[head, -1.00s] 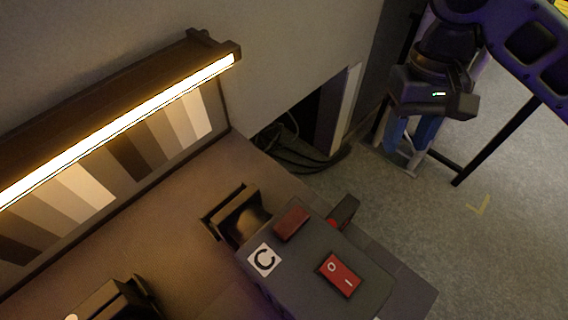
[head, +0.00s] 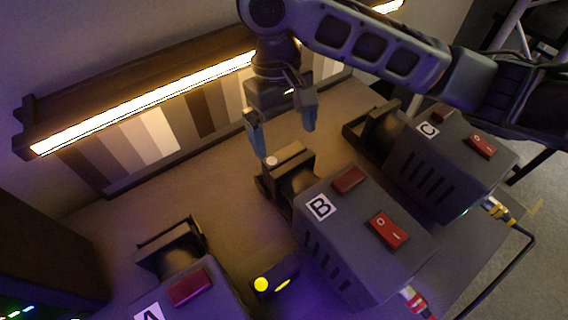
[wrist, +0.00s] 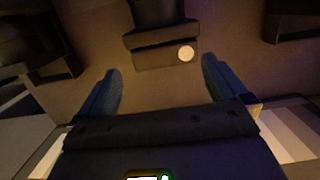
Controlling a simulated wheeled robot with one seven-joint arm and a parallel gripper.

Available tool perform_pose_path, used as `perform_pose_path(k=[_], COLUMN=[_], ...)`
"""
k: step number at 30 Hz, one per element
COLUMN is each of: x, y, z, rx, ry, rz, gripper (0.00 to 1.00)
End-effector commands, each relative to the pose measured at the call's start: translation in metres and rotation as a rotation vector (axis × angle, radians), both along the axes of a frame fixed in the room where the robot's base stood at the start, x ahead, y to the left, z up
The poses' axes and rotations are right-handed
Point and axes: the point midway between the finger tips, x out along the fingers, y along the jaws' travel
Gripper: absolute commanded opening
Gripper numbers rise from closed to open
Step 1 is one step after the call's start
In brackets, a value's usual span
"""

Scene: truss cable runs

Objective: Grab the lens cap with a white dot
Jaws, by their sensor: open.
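The lens cap with a white dot (head: 290,157) is a dark block at the front of the unit labelled B, its white dot at its left end. In the wrist view the cap (wrist: 155,60) lies ahead between the fingers, with the dot toward the right finger. My gripper (head: 284,143) is open, its blue fingers pointing down just over and behind the cap. In the wrist view the fingers (wrist: 160,68) are spread wider than the cap, with nothing between them held. I cannot tell whether they touch it.
Unit B (head: 345,225) stands between unit C (head: 440,175) and unit A (head: 190,295). A dark block with a yellow dot (head: 274,281) lies between A and B. A lit bar (head: 150,102) over a grey-scale chart (head: 150,140) runs along the wall.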

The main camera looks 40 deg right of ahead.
Motion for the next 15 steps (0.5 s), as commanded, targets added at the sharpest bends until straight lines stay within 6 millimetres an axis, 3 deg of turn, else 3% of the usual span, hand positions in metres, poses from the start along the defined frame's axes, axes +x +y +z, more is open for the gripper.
perform_pose_path(k=[7, 15], x=[-0.006, -0.007], y=[0.001, 0.001], z=[-0.033, -0.039], rx=[0.000, 0.000], ry=[0.001, 0.000], rz=[0.000, 0.001], gripper=[1.00, 1.00])
